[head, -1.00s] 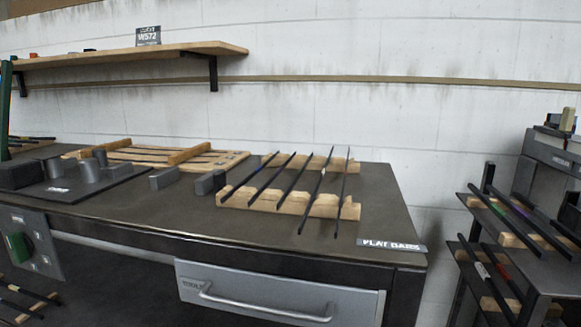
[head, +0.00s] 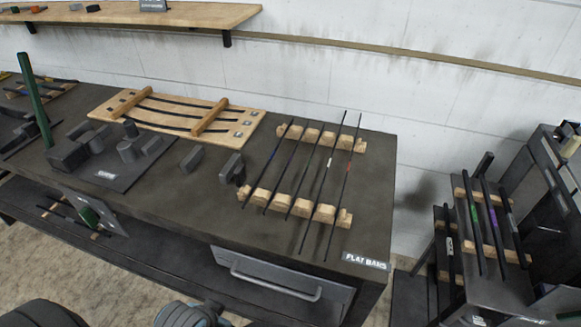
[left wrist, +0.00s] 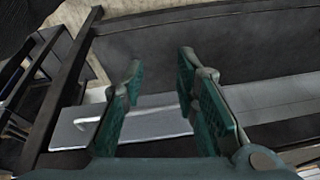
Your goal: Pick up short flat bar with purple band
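Several thin dark flat bars lie across two notched wooden rests (head: 325,213) on the bench in the head view. Two shorter bars at the rack's left show faint bluish-purple marks; one is the bar with a purple-looking band (head: 290,158). The longer bars at the right carry a white band (head: 329,162) and a red band (head: 349,167). A bar with a clearer purple band (head: 492,216) lies on the side stand at the right. My left gripper (left wrist: 160,92) is open and empty in the left wrist view, with green finger pads apart. My right gripper is not in view.
The bench (head: 225,205) has a FLAT BARS label (head: 366,261) at its front right corner. Below is a drawer (head: 275,270) with a handle, also in the left wrist view (left wrist: 90,128). Grey blocks (head: 231,167) stand left of the rack. A gap separates bench and side stand (head: 485,285).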

